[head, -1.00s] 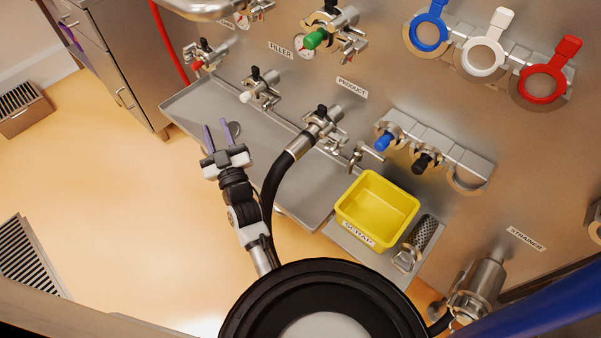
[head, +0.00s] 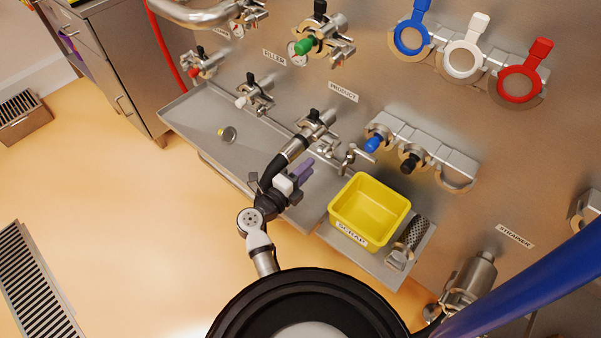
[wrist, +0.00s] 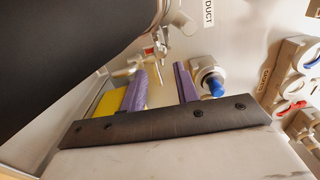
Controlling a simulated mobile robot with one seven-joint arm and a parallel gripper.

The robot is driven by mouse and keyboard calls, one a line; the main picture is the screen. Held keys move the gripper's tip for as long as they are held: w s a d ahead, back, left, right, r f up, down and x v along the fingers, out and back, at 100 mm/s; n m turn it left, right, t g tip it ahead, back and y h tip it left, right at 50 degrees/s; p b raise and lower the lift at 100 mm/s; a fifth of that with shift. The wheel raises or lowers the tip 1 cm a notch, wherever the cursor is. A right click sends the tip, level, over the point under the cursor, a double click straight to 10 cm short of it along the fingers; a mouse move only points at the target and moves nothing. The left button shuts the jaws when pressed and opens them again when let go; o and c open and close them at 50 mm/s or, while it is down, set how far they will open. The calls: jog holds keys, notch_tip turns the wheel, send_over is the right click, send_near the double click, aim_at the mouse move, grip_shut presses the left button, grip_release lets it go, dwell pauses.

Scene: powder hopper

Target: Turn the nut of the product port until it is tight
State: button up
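The product port (head: 318,122) is on the steel wall under the PRODUCT label, with a black-handled valve. A metal coupling (head: 296,148) joins the black hose to it. Small bright clamp parts (head: 327,150) show at its lower right; I cannot make out the nut clearly or tell how tight it is. My gripper (head: 305,167) is just right of the hose, its purple fingers pointing towards the port. In the wrist view my gripper (wrist: 160,77) is open, with a gap between the fingers. The port's metal clamp (wrist: 172,22) lies beyond them, apart from the fingertips.
The black hose (wrist: 60,60) fills the wrist view's upper left. A yellow scrap bin (head: 341,228) stands right of my gripper, and a blue-knobbed fitting (head: 376,141) is on the wall. A steel tray (head: 200,120) below the ports holds a small round disc (head: 229,134).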

aim_at(322, 154)
jog(key=x, duration=0.8)
grip_shut()
